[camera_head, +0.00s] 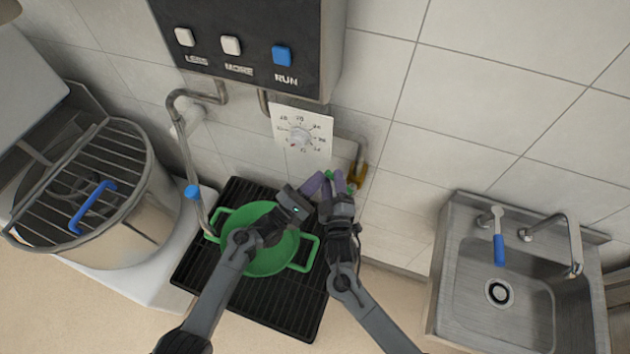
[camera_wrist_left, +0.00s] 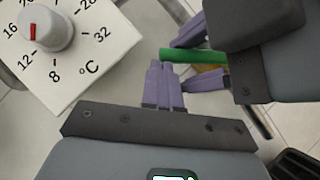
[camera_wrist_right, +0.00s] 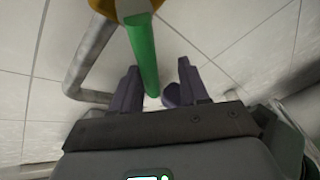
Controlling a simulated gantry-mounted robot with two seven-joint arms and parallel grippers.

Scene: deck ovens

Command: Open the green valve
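The green valve has a brass body (camera_head: 361,173) on the wall pipe, and its green handle (camera_head: 351,188) is partly hidden by my right gripper (camera_head: 333,182). In the right wrist view the straight green handle (camera_wrist_right: 144,60) reaches down between the spread purple fingers of that gripper (camera_wrist_right: 158,85), nearer the left finger. I see no clear grip on it. In the left wrist view the handle (camera_wrist_left: 193,56) runs sideways between the right gripper's fingers. My left gripper (camera_head: 313,185) has its fingers together (camera_wrist_left: 163,75), just left of the right one and close to the handle's end.
A white dial plate (camera_head: 316,120) is on the wall above. A green pot (camera_head: 267,258) sits on the black grate (camera_head: 290,302) below my arms. A blue-handled pipe tap (camera_head: 192,191) is at left. A sink (camera_head: 470,290) is at right, with clear wall between.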

